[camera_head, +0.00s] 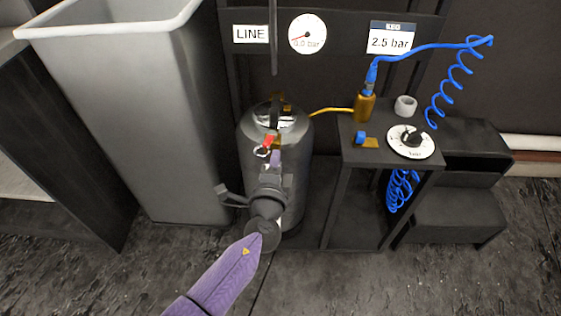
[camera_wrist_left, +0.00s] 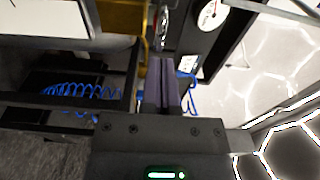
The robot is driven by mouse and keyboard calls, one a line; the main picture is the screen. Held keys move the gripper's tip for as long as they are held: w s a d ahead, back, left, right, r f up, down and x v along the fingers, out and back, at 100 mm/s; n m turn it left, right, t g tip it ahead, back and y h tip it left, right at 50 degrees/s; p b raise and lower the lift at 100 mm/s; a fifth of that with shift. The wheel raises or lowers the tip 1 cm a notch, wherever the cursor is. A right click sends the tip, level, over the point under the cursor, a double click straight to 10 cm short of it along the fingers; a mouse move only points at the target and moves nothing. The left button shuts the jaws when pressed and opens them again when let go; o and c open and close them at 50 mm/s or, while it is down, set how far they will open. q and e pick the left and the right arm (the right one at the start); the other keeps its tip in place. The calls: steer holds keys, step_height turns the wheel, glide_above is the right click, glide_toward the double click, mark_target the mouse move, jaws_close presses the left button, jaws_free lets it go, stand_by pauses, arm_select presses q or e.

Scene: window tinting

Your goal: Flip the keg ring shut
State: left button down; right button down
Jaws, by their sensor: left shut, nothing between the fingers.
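The dark grey keg (camera_head: 255,135) stands upright in the middle of the head view, with metal fittings on its top. A small red piece (camera_head: 268,142) with a small pale ring (camera_head: 261,152) beside it shows just past my fingertips; whether this is the keg ring, and its position, I cannot tell. Contact cannot be made out. The shut fingers also show in the left wrist view (camera_wrist_left: 172,68). My right gripper is not in view.
A tall grey bin (camera_head: 140,110) stands left of the keg. On the right, a dark stand (camera_head: 350,155) carries a brass fitting (camera_head: 365,107), a white dial (camera_head: 411,141) and a blue coiled hose (camera_head: 455,80). A 0.0 bar gauge (camera_head: 307,34) hangs behind.

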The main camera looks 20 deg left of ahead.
arm_select(q)
steer(key=shift+s+a+m+h+b, duration=0.1)
steer(key=shift+a+m+h+b, duration=0.25)
steer(key=shift+h, duration=0.25)
